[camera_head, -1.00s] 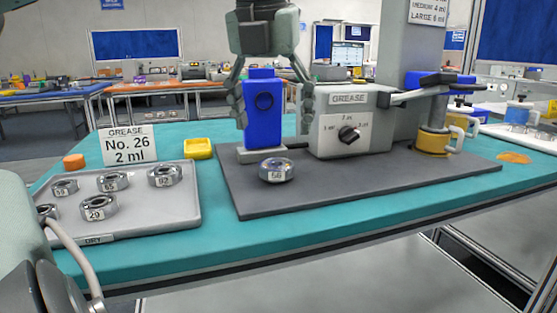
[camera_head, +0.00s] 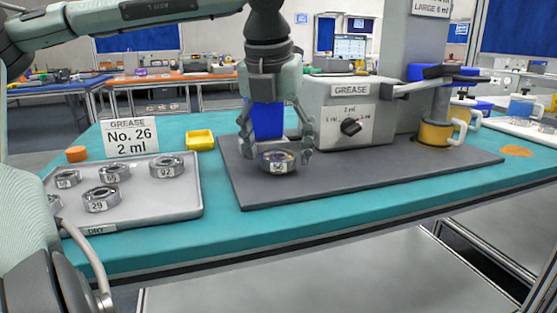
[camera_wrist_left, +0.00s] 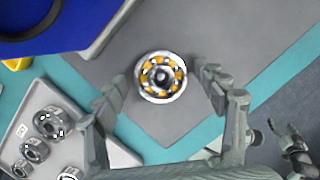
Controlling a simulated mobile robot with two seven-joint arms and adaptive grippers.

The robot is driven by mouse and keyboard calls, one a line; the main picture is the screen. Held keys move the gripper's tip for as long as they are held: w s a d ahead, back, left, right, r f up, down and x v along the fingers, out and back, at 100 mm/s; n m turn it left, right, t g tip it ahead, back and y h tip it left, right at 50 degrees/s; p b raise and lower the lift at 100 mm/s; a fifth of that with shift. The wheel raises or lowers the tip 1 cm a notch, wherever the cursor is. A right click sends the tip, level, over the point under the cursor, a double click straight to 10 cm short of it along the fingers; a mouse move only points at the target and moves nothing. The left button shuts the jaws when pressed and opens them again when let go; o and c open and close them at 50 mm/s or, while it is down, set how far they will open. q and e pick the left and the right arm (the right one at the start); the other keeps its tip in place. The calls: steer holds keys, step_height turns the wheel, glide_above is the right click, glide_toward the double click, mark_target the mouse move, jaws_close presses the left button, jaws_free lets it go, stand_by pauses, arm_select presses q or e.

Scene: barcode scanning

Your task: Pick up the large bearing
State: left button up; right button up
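A metal bearing labelled 56 (camera_head: 278,162) lies flat on the dark grey mat (camera_head: 400,172). In the left wrist view the bearing (camera_wrist_left: 160,77) shows orange between its rings. My left gripper (camera_head: 279,150) is down over it, pointing downward, with one finger on each side. In the left wrist view the open fingers (camera_wrist_left: 162,95) have clear gaps to the bearing. More bearings, labelled 92 (camera_head: 167,167), 65 (camera_head: 116,173) and 29 (camera_head: 101,199) among others, lie on the grey tray (camera_head: 150,216) at left. My right gripper (camera_wrist_left: 290,145) shows small at the right of the left wrist view; its opening is unclear.
A yellow dish (camera_head: 200,140), an orange cap (camera_head: 77,154) and a sign (camera_head: 129,138) stand behind the tray.

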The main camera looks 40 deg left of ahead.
arm_select(q)
steer(key=c, duration=1.2)
steer(key=shift+r, duration=0.15)
